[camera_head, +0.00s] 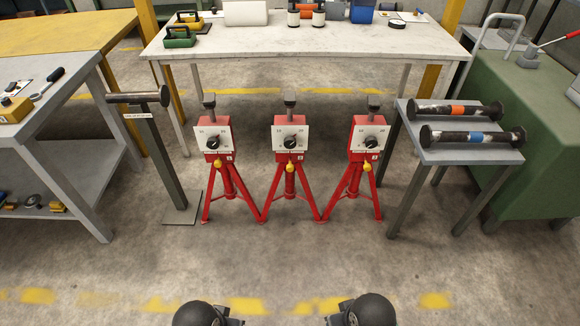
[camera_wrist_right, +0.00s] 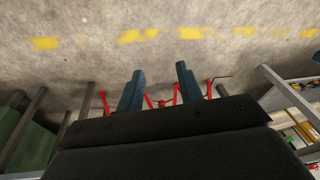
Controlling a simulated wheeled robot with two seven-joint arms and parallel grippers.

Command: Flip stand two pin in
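Three red tripod stands stand in a row in the head view: a left stand (camera_head: 213,150), a middle stand (camera_head: 290,190) and a right stand (camera_head: 369,150). Each has a white dial plate with a black knob, a grey top piece, and a yellow pin or knob under the plate. The middle stand's yellow pin (camera_head: 290,169) hangs below its plate; how far it is in I cannot tell. My right gripper (camera_wrist_right: 159,70) shows two blue fingers apart, with nothing between them. Red stand legs show beyond it in the right wrist view. My left gripper is not seen.
A grey side table (camera_head: 470,154) at right holds two dark spools, with an orange band (camera_head: 457,110) and a blue band (camera_head: 475,137). A post with a dark bar (camera_head: 137,98) stands left. A white-topped bench (camera_head: 300,62) is behind. The floor in front is clear.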

